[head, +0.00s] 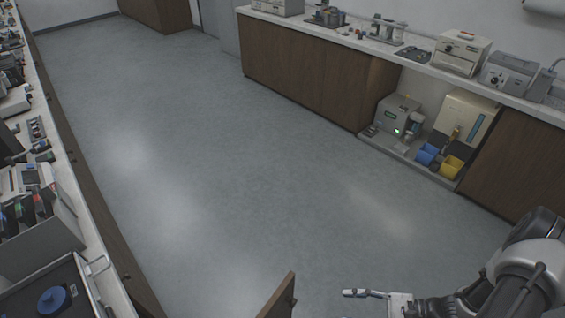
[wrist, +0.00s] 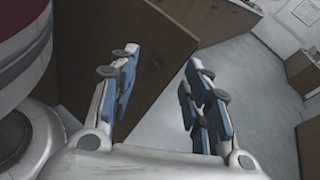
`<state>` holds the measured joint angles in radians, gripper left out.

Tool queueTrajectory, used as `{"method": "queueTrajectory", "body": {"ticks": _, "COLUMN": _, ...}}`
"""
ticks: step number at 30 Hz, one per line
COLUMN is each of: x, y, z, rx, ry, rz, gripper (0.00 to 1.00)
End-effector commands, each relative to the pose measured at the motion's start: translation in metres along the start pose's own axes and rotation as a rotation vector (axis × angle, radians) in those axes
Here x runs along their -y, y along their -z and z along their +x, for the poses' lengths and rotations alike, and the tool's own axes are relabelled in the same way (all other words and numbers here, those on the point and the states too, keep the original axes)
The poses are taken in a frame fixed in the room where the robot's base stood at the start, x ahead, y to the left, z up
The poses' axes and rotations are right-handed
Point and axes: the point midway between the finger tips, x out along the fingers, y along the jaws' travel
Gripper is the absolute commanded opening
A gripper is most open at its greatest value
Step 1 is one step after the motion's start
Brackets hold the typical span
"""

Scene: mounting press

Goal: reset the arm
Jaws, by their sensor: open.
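My gripper (head: 362,294) is at the bottom right of the head view, low over the open floor, with its fingers pointing left. My arm enters from the right edge. In the wrist view my gripper (wrist: 160,65) has its two blue-padded fingers spread apart with nothing between them. A brown wooden panel (wrist: 160,40) lies behind the fingers there; I cannot tell whether it touches them. No mounting press is clearly identifiable.
A brown door-like panel (head: 279,298) stands at the bottom centre, left of my gripper. A crowded counter (head: 95,235) runs along the left. A long bench (head: 300,60) with instruments runs along the right. The grey floor (head: 230,170) between is clear.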

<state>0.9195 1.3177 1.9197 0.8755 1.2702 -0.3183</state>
Motion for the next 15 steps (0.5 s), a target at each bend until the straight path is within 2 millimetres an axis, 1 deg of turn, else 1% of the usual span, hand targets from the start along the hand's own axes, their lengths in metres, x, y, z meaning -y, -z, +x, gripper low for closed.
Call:
{"method": "queueTrajectory", "body": {"ticks": 1, "x": 0.010, "y": -0.015, "z": -0.006, "rx": -0.032, "ry": -0.062, "rz": -0.049, "gripper": 0.44}}
{"method": "queueTrajectory", "body": {"ticks": 6, "x": 0.030, "y": -0.062, "z": -0.019, "rx": -0.133, "ry": -0.256, "rz": -0.195, "gripper": 0.44}}
{"method": "queueTrajectory", "body": {"ticks": 9, "x": 0.040, "y": -0.091, "z": -0.023, "rx": -0.196, "ry": -0.364, "rz": -0.287, "gripper": 0.44}}
{"method": "queueTrajectory", "body": {"ticks": 11, "x": 0.044, "y": -0.108, "z": -0.025, "rx": -0.236, "ry": -0.426, "rz": -0.342, "gripper": 0.44}}
{"method": "queueTrajectory", "body": {"ticks": 15, "x": 0.052, "y": -0.148, "z": -0.029, "rx": -0.331, "ry": -0.561, "rz": -0.477, "gripper": 0.44}}
